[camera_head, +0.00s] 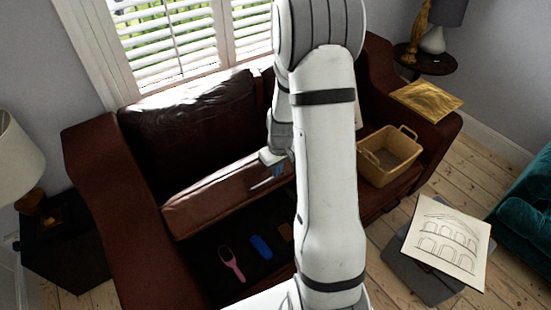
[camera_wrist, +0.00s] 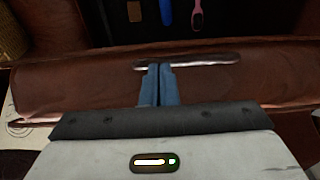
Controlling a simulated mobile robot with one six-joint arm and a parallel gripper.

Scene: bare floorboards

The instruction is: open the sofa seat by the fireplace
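The dark red leather sofa (camera_head: 95,165) stands under the window. Its left seat (camera_head: 215,198) is tilted up, and the dark storage space below it is exposed. In the wrist view the seat's edge (camera_wrist: 80,85) crosses the picture, with a long metal handle (camera_wrist: 210,60) on it. My gripper (camera_wrist: 158,68) has its blue fingers almost together, tips at the handle's left part. I cannot tell whether the handle lies between them. In the head view my gripper (camera_head: 277,170) is at the seat's right end, partly hidden by my arm. No fireplace shows.
A pink brush (camera_head: 231,262) and a blue item (camera_head: 261,247) lie in the storage space. A wicker basket (camera_head: 388,160) stands on the right seat. A drawing (camera_head: 447,243) lies on a low dark stand. Side tables flank the sofa. Floorboards (camera_head: 470,155) show at right.

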